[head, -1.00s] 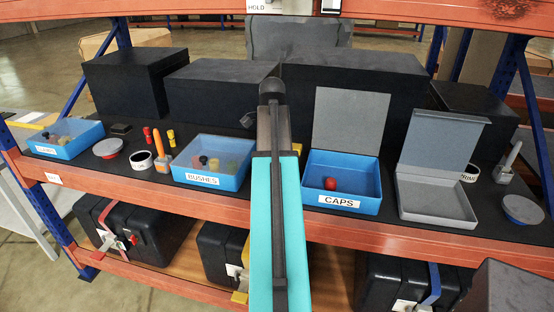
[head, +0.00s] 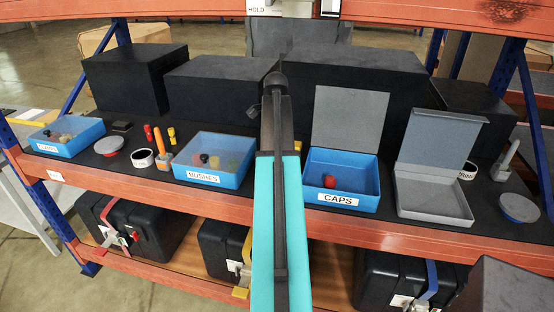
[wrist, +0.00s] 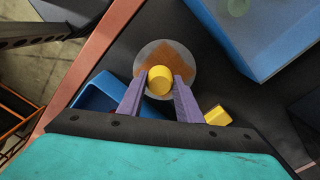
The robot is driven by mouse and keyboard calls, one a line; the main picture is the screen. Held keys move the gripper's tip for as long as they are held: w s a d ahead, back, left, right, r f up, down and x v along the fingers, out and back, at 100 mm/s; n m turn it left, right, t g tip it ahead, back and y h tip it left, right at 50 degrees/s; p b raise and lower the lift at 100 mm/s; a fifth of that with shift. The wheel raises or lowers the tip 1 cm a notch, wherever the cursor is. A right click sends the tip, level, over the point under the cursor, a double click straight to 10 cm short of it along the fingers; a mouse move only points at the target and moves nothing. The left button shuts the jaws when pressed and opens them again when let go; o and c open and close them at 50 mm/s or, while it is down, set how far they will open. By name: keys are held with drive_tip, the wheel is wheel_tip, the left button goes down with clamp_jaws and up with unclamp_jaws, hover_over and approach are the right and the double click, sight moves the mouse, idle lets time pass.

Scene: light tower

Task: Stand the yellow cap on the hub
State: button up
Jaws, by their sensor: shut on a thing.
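The yellow cap (wrist: 159,82) is between the two purple fingers of my gripper (wrist: 160,84) in the wrist view, and the fingers are shut on it. Beyond the cap is a round grey disc (wrist: 184,52) with an orange-brown square (wrist: 177,62) on it. This looks like the hub, but the cap hides its middle. I cannot tell whether the cap touches it. In the head view my own arm hides the gripper, cap and disc.
In the wrist view a blue bin (wrist: 86,96) is at lower left, another (wrist: 228,50) at upper right, and a yellow block (wrist: 217,116) to the right. In the head view the CAPS bin (head: 368,203) holds a red cap (head: 330,181); the BUSHES bin (head: 232,181) stands left.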

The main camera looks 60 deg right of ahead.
drive_tip(key=shift+w+d, duration=0.35)
drive_tip(key=shift+d, duration=0.4)
drive_tip(key=shift+s+a+f+p, duration=0.1)
drive_tip(key=shift+a+f+p, duration=0.1)
drive_tip(key=shift+f+p, duration=0.85)
drive_tip(key=shift+f, duration=0.75)
drive_tip(key=shift+f, duration=0.15)
drive_tip(key=o, duration=1)
drive_tip(key=shift+o, duration=0.2)
drive_tip(key=shift+d+r+b, duration=0.1)
drive_tip(key=shift+r+b, duration=1.4)
drive_tip(key=shift+r, duration=4.65)
